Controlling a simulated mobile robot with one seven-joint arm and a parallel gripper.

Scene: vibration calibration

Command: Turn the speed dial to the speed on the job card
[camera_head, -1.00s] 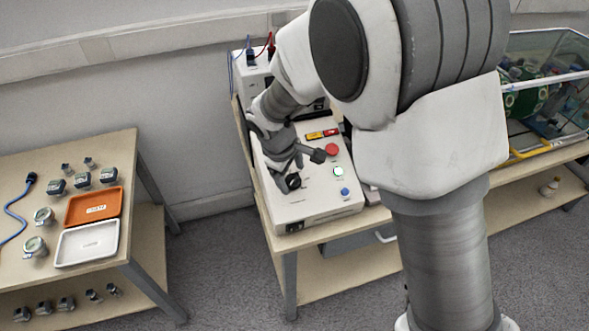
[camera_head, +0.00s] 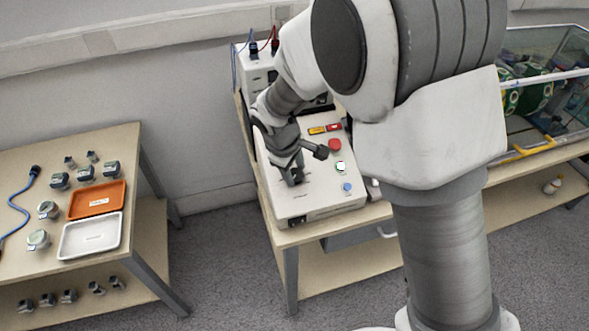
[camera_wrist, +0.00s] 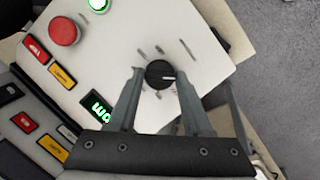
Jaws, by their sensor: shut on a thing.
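The control box (camera_head: 325,197) stands on the bench, with a white sloped top. The speed dial (camera_wrist: 160,74) is a round black knob with a white pointer line, pointing right in the wrist view. My gripper (camera_wrist: 160,77) is shut on the dial, one finger on each side. In the head view my gripper (camera_head: 292,178) is down at the box top and hides the dial. A small display (camera_wrist: 96,108) with green digits is partly cut off by my finger, and I cannot read it. I cannot make out a job card.
A red button (camera_head: 334,145), a lit green button (camera_head: 340,166) and a blue button (camera_head: 347,187) sit right of my gripper. A side table (camera_head: 130,225) at left holds an orange tray (camera_head: 98,199), a white tray (camera_head: 91,236) and several sensors.

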